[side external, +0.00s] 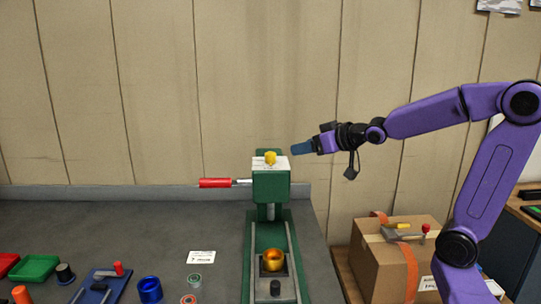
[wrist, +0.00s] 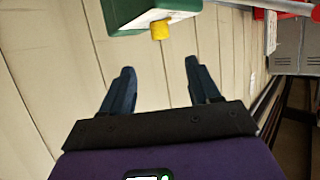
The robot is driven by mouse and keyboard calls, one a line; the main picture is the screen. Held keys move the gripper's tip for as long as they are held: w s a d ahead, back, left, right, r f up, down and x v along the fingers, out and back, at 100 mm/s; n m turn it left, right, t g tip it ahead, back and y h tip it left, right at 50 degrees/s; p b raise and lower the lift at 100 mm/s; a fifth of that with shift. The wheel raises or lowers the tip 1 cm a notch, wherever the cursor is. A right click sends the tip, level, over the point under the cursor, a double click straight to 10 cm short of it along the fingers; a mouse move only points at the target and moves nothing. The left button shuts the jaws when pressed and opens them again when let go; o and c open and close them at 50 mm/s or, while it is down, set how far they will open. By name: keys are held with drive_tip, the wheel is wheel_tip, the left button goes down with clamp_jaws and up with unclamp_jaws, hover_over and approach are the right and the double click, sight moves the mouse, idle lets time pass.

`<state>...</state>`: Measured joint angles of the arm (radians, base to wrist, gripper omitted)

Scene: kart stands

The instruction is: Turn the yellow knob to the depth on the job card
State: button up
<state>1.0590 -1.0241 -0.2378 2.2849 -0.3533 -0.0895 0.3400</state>
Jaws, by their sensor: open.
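The yellow knob (side external: 270,157) sits on top of the green machine head (side external: 270,186), above a pale dial plate (side external: 258,163). A lever with a red handle (side external: 215,183) sticks out to the left of the head. The knob also shows in the wrist view (wrist: 160,30), ahead of the fingers and roughly between them. My gripper (side external: 297,148) is to the right of the knob at about its height, apart from it. In the wrist view my gripper (wrist: 158,80) has its two fingers spread and nothing between them. A small white card (side external: 201,257) lies on the bench; its writing is too small to read.
The grey bench (side external: 130,230) holds a blue cup (side external: 149,290), a green tray (side external: 35,268), tape rolls (side external: 194,281) and a gold ring (side external: 272,260) on the machine base. A cardboard box (side external: 385,265) stands at the right, below my arm. The air around the knob is clear.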

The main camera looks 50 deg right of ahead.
sight(273, 154)
drive_tip(key=x, duration=1.4)
drive_tip(key=shift+w+f, duration=0.2)
drive_tip(key=c, duration=1)
